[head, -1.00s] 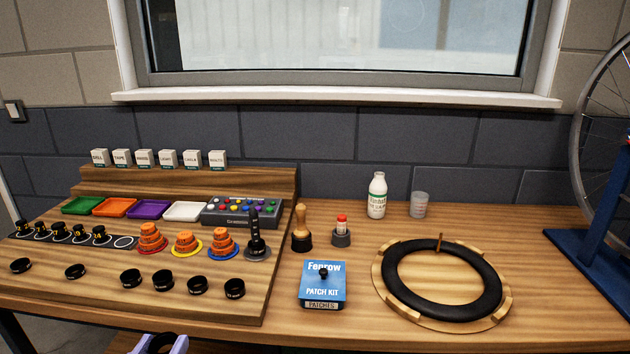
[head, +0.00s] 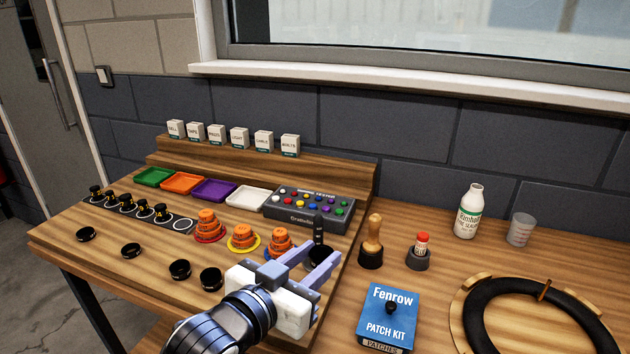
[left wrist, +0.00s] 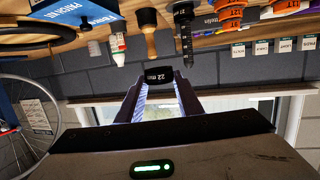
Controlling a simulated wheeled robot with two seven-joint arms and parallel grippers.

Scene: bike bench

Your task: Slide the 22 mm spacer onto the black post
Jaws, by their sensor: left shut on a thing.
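My left gripper (head: 322,258) is shut on a black ring-shaped spacer (head: 319,255). In the left wrist view its label reads "22 mm" (left wrist: 158,77), and it sits between the two fingertips (left wrist: 158,84). The black post (head: 318,227) stands at the right of the wooden board, just behind the gripper in the head view. Its lower part is hidden by the gripper and spacer. In the left wrist view, which is upside down, the stepped post (left wrist: 184,32) shows beside the spacer, apart from it in the picture. My right gripper is not in view.
Several black rings (head: 180,270) lie along the board's front. Orange stepped cones (head: 280,242) stand left of the post, and a button box (head: 310,202) is behind it. A wooden-handled tool (head: 372,240), a red-capped stick (head: 421,245) and a blue patch kit box (head: 388,315) are to the right.

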